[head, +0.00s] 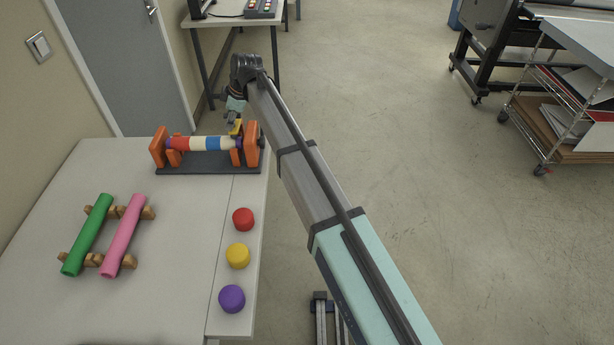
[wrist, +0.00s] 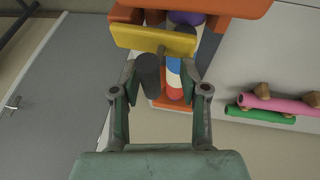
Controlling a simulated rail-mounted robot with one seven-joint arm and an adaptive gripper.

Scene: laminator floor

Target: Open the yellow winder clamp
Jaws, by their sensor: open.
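The yellow winder clamp (head: 237,127) sits at the top right end of the orange winder (head: 251,143) on the table. In the head view my gripper (head: 231,116) is just above and left of the clamp. A striped roll (head: 205,143) lies in the winder.
A green roll (head: 88,235) and a pink roll (head: 123,236) lie on wooden rests. Red (head: 243,219), yellow (head: 237,255) and purple (head: 232,298) knobs line the table's right edge. The table (head: 180,230) is clear between the rolls and the knobs.

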